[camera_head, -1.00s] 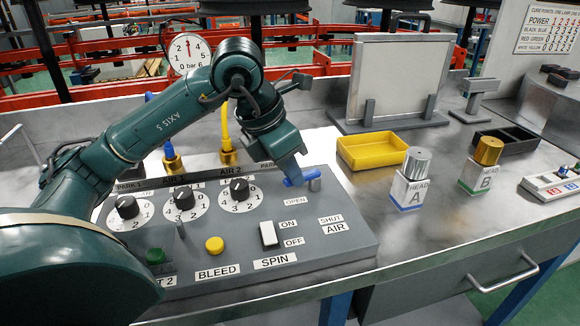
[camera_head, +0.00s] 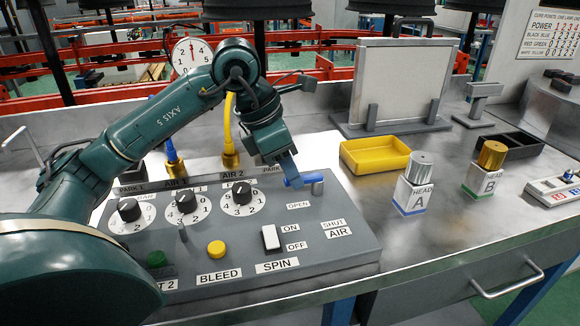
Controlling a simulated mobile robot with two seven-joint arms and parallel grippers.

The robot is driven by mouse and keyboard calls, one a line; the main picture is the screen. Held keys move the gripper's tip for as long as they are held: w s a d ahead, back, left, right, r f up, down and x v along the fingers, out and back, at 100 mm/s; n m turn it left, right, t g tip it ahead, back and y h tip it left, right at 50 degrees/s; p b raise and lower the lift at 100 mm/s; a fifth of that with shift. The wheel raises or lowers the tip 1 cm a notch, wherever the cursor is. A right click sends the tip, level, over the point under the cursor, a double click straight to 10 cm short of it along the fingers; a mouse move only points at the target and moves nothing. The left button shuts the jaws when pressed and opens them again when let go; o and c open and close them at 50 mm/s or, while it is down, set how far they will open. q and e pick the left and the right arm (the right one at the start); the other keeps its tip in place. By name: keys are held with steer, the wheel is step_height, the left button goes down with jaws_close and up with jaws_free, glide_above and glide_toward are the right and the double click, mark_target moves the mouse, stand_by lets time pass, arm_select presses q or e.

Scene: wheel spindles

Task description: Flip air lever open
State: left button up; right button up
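The air lever (camera_head: 301,182) is a blue handle on a grey hub at the right rear of the grey control panel (camera_head: 345,262). Its handle extends left from the hub, behind the OPEN label (camera_head: 298,205); the SHUT label (camera_head: 334,223) is nearer the front right. My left gripper (camera_head: 289,182) reaches down from above, its tip at the left end of the blue handle. I cannot tell whether it touches the handle, or whether its fingers are open or shut. My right gripper is out of view.
The panel also carries several black dials (camera_head: 243,192), a white SPIN switch (camera_head: 270,237) and a yellow BLEED button (camera_head: 216,248). A yellow tray (camera_head: 375,154), head A (camera_head: 415,186) and head B (camera_head: 486,172) stand to the right. The bench front right of the panel is clear.

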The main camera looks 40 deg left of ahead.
arm_select(q)
steer(key=shift+o, duration=0.7)
steer(key=p+v, duration=0.2)
steer(key=v, duration=1.1)
steer(key=shift+p, duration=0.35)
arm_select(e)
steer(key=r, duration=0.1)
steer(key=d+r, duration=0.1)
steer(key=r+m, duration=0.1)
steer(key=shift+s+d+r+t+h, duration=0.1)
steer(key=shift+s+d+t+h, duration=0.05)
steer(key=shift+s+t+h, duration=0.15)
arm_select(q)
steer(key=shift+r, duration=0.1)
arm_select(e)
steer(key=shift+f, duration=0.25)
